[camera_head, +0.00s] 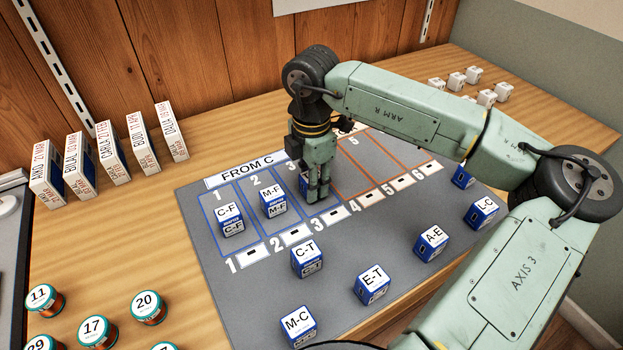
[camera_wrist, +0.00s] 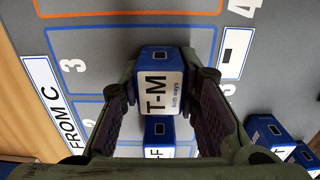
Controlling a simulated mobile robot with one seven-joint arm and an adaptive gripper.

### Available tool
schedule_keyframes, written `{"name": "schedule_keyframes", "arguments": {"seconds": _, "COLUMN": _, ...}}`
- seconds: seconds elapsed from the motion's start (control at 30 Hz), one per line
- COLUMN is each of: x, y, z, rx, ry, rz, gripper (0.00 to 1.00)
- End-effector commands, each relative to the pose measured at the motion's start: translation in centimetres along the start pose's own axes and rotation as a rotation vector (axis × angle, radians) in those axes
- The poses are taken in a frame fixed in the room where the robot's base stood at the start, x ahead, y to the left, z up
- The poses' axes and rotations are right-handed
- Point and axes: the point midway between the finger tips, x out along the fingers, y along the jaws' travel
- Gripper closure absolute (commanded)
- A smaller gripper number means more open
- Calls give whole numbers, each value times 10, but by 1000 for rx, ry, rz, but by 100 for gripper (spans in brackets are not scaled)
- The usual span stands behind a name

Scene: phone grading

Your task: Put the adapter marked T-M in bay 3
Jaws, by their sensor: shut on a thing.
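My gripper (camera_head: 318,196) is shut on the T-M adapter, a blue box with a white label. The adapter (camera_wrist: 158,92) sits between both fingers in the wrist view, label facing the camera. In the head view it is mostly hidden behind the fingers, with a blue edge (camera_head: 304,183) showing. My gripper is over the bay 3 column of the grey mat (camera_head: 215,270); I cannot tell whether the adapter touches the mat. The bay 3 number (camera_head: 317,224) is at the front end. Bay 1 holds C-F (camera_head: 230,217) and bay 2 holds M-F (camera_head: 272,201).
Loose adapters C-T (camera_head: 307,258), E-T (camera_head: 371,284), M-C (camera_head: 299,324), A-E (camera_head: 431,243) and L-C (camera_head: 481,212) stand in front of and right of the bays. Orange-outlined bays 4 to 6 look clear where visible. Named boxes (camera_head: 110,152) stand at the back left.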

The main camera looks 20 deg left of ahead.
Motion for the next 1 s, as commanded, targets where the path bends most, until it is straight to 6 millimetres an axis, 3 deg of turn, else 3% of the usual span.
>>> {"name": "schedule_keyframes", "arguments": {"seconds": 0.1, "x": 4, "y": 0, "z": 0, "rx": 0, "ry": 0, "rz": 0, "gripper": 94}}
{"name": "schedule_keyframes", "arguments": {"seconds": 0.13, "x": 2, "y": 0, "z": 0, "rx": 0, "ry": 0, "rz": 0, "gripper": 69}}
{"name": "schedule_keyframes", "arguments": {"seconds": 0.4, "x": 2, "y": 0, "z": 0, "rx": 0, "ry": 0, "rz": 0, "gripper": 51}}
{"name": "schedule_keyframes", "arguments": {"seconds": 0.83, "x": -5, "y": 0, "z": 1, "rx": 1, "ry": -2, "rz": 1, "gripper": 51}}
{"name": "schedule_keyframes", "arguments": {"seconds": 1.0, "x": -36, "y": 1, "z": 1, "rx": 0, "ry": -4, "rz": 3, "gripper": 51}}
